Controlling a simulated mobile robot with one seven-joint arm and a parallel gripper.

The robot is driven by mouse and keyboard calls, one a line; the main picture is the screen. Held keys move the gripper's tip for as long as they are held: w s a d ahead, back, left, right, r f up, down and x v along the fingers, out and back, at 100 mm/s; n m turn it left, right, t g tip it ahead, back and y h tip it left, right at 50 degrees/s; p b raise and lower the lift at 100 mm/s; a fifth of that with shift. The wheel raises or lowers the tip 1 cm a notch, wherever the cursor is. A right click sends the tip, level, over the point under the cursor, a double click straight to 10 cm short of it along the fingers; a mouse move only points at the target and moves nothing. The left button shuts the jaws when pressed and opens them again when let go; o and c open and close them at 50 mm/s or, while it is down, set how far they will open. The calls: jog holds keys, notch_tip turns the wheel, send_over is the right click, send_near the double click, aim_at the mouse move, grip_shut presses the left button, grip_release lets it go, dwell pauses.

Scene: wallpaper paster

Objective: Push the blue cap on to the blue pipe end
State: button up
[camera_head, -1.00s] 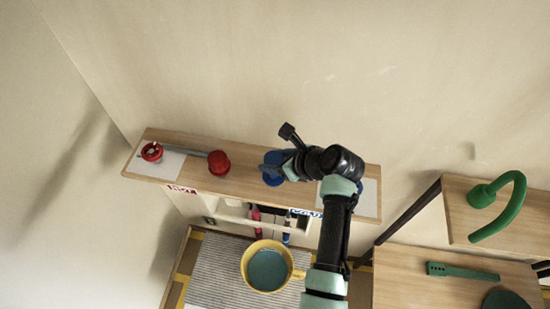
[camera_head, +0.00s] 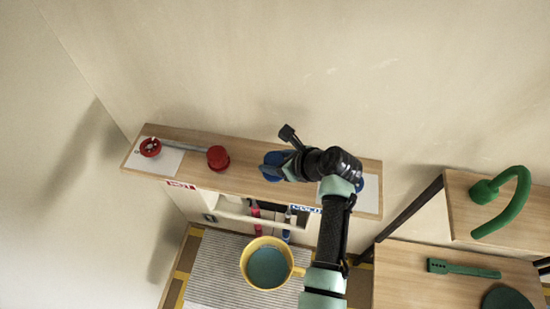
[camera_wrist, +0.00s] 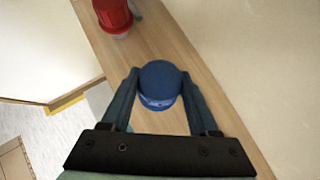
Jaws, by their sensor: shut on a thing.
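The blue cap (camera_wrist: 160,84) is round and stands on the wooden shelf, between the two fingers of my gripper (camera_wrist: 159,88) in the wrist view. The fingers are shut on its sides. In the head view, the blue cap (camera_head: 271,161) shows partly at the left of my gripper (camera_head: 279,168). A blue part (camera_head: 359,184) shows on the white plate (camera_head: 369,201) right of my wrist. The blue pipe end itself is hidden behind my arm and gripper, so I cannot tell whether the cap touches it.
On the shelf (camera_head: 245,185), a red cap (camera_head: 218,158) sits at the right end of a grey pipe (camera_head: 184,146) with a red wheel (camera_head: 150,147). A yellow pot (camera_head: 266,264) stands below. Green tools (camera_head: 463,270) lie on a table at right. The wall rises behind.

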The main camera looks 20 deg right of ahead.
jog(key=shift+f+b, duration=0.4)
jog(key=shift+f, duration=0.5)
jog(key=o, duration=1.4)
jog(key=shift+r, duration=0.1)
jog(key=b+v, duration=0.2)
jog(key=v, duration=1)
jog(key=shift+s+d+r, duration=0.1)
jog(key=shift+s+r, duration=0.2)
